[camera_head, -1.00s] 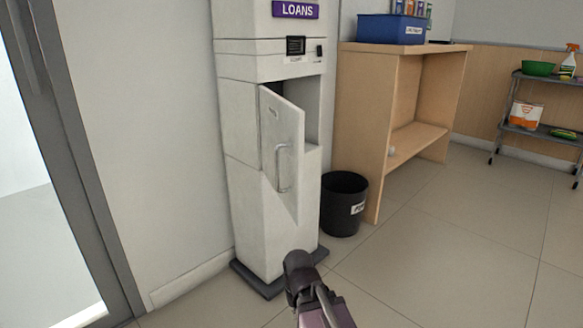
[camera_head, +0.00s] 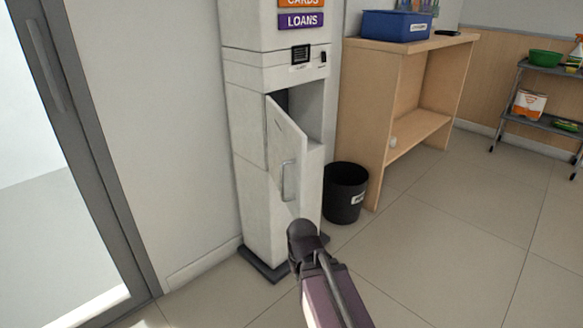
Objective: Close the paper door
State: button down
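The paper door (camera_head: 287,150) is a pale hinged panel on a tall white kiosk (camera_head: 258,190). It stands part open, swung out from its left edge, with a vertical metal handle (camera_head: 289,181) on its outer face. The dark compartment shows behind it. My arm's dark rounded end (camera_head: 303,240) rises from the bottom of the head view and overlaps the door's lower corner. I cannot tell whether it touches the door. My gripper's fingers do not show.
A black bin (camera_head: 345,193) stands right of the kiosk, beside a wooden counter (camera_head: 374,130) with a blue tray (camera_head: 396,27) on top. A grey-framed glass door (camera_head: 75,140) is at left. A wheeled shelf (camera_head: 545,122) is far right. The tiled floor at right is clear.

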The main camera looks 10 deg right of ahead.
notch_tip(320, 180, up, 4)
jog(key=p, duration=0.3)
jog(key=shift+r, duration=0.15)
dwell(0.4)
